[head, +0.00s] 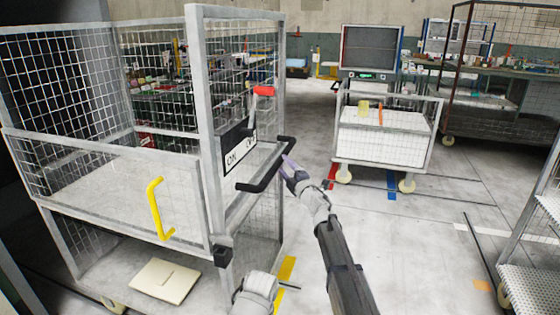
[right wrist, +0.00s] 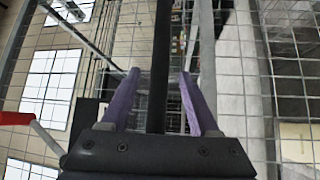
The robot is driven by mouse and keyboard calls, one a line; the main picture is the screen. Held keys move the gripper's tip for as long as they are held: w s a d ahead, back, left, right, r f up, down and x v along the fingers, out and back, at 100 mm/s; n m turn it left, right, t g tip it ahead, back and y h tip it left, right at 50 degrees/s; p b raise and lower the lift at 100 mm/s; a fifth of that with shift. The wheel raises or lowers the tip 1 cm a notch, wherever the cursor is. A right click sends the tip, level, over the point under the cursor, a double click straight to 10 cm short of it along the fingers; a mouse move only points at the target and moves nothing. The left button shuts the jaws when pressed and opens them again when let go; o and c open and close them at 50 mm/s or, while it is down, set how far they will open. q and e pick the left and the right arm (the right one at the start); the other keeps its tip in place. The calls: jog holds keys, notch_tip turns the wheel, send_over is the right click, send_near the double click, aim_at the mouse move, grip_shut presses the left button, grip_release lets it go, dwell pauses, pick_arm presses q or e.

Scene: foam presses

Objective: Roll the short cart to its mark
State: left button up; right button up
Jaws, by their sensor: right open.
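A low wheeled cart (head: 384,152) with a white load and mesh sides stands at the back right. A larger mesh-sided wheeled cart (head: 105,150) fills the left, with a black handle (head: 262,182) on its near right side. I cannot tell for certain which is the short cart. My right gripper (head: 289,166) is at this black handle, open. In the right wrist view, its purple fingers (right wrist: 160,80) stand apart on either side of a black bar (right wrist: 160,50), not shut on it.
A red-tipped lever (head: 264,91) and an ON label rise by the handle. A yellow handle (head: 157,208) is on the left cart's front. Blue (head: 391,185) and yellow (head: 286,270) floor strips show. A rack (head: 535,250) edges the right. The middle floor is clear.

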aim_at(280, 160)
jog(key=x, duration=0.4)
jog(key=shift+w+a, duration=0.15)
jog(key=shift+w, duration=0.1)
jog(key=shift+s, duration=0.1)
grip_shut()
dwell(1.1)
